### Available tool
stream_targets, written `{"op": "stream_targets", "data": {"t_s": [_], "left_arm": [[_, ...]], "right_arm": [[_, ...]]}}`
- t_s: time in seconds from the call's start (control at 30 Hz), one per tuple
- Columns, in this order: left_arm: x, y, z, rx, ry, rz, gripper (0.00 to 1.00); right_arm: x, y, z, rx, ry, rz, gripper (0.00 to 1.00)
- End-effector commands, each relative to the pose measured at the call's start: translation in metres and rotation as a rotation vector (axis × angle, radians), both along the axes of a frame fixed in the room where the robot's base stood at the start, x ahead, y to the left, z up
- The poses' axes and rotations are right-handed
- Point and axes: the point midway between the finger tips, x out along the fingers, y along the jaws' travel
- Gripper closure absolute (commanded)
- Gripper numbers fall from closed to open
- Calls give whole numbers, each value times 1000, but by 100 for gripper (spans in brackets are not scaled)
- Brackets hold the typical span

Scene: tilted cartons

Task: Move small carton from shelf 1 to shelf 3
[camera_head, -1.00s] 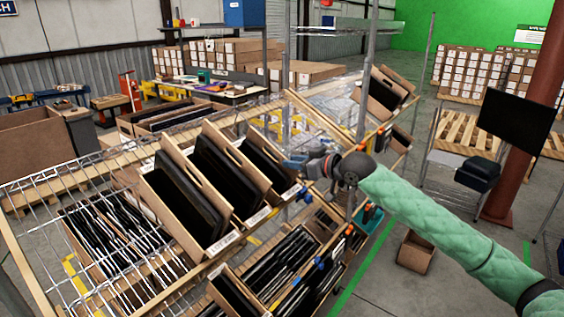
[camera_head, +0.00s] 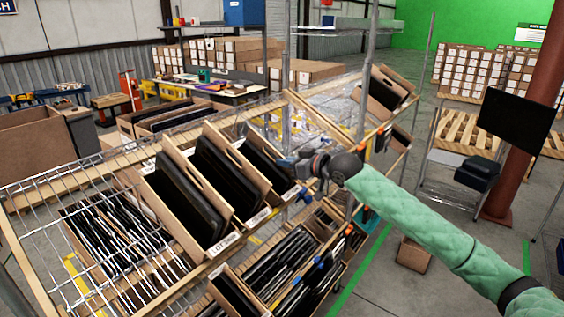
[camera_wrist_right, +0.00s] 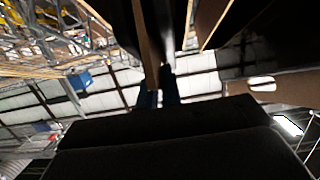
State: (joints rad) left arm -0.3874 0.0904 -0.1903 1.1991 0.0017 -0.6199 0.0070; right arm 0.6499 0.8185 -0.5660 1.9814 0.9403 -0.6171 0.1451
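Three tilted cardboard cartons holding black flat items stand side by side on the upper rack shelf: a left one (camera_head: 160,207), a middle one (camera_head: 207,143) and a right one (camera_head: 246,138). I cannot tell which is the small carton. My right gripper (camera_head: 283,163) is at the right carton's right side, near its upper edge. In the right wrist view its two dark fingers (camera_wrist_right: 158,98) show a narrow gap, with a brown cardboard edge (camera_wrist_right: 148,45) close to them. Whether they touch it is unclear. My left gripper is out of view.
A lower shelf holds cartons of black items (camera_head: 280,262). More tilted cartons (camera_head: 385,92) stand at the rack's far end. A wire shelf section (camera_head: 45,205) lies at left. A post (camera_head: 366,75) rises behind my right wrist. A small box (camera_head: 413,254) is on the floor.

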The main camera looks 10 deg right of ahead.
Motion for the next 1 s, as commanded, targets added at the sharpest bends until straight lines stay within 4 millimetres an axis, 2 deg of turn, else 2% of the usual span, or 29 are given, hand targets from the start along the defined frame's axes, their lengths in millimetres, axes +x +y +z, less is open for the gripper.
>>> {"op": "stream_targets", "data": {"t_s": [0.37, 0.5, 1.0], "left_arm": [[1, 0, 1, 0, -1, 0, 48], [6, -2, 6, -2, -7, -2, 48], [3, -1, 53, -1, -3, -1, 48]], "right_arm": [[0, 0, 0, 0, 0, 0, 100], [0, 0, 6, 1, -3, 0, 100], [0, 0, 76, 2, -2, 0, 100]]}}
